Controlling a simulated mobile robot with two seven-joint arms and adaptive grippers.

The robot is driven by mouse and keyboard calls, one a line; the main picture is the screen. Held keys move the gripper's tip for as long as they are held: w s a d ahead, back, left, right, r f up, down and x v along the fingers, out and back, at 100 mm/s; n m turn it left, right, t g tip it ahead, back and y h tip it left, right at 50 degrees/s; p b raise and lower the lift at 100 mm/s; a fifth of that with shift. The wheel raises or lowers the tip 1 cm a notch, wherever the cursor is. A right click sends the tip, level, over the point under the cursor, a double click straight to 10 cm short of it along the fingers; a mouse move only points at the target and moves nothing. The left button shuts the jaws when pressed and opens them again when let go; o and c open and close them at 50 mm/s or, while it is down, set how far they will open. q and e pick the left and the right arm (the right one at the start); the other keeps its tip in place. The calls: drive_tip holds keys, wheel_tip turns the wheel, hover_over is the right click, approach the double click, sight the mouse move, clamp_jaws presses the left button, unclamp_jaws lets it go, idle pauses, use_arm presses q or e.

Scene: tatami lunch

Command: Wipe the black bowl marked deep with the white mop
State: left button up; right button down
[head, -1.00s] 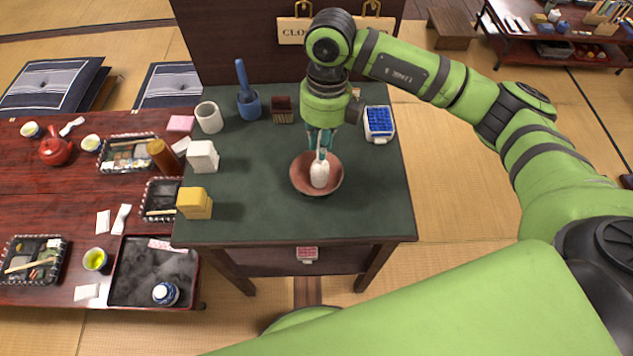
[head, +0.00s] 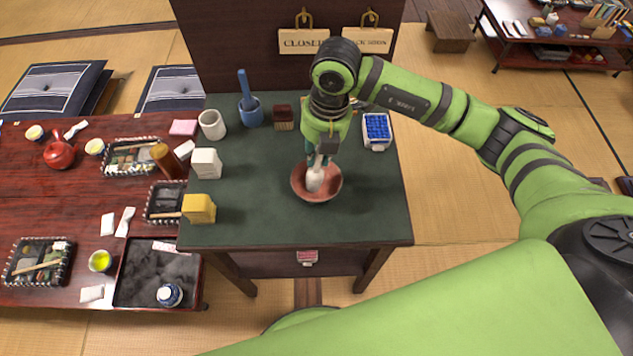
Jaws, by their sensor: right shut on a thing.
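A reddish-brown bowl (head: 301,192) stands on the dark green top of the small table. It looks reddish rather than black, and I can read no mark on it. The white mop (head: 315,180) has its head down inside the bowl, tilted, with its top leaning right. My right gripper (head: 319,158) is above the bowl, shut on the mop's handle; the fingers are partly hidden by the wrist. Whether the mop head presses on the bowl's inside cannot be made out exactly. My left gripper is not in view.
The area around the bowl is clear.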

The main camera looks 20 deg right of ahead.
drive_tip(key=shift+m, duration=0.8)
drive_tip(key=shift+n, duration=0.4)
drive_tip(key=n+b, duration=0.2)
drive_tip(key=n, duration=0.1)
drive_tip(key=n+b, duration=0.2)
drive_tip(key=n, duration=0.2)
drive_tip(key=n+g+b, duration=0.1)
drive_tip(key=n+b, duration=0.2)
drive_tip(key=shift+s+d+f+n, duration=0.2)
drive_tip(key=shift+d+f+n, duration=0.05)
drive_tip(key=shift+d+n, duration=0.15)
drive_tip(key=shift+n+b, duration=0.3)
drive_tip(key=shift+n, duration=0.4)
drive_tip(key=shift+r+n, duration=0.2)
drive_tip(key=shift+n, duration=0.3)
drive_tip(key=shift+s, duration=0.1)
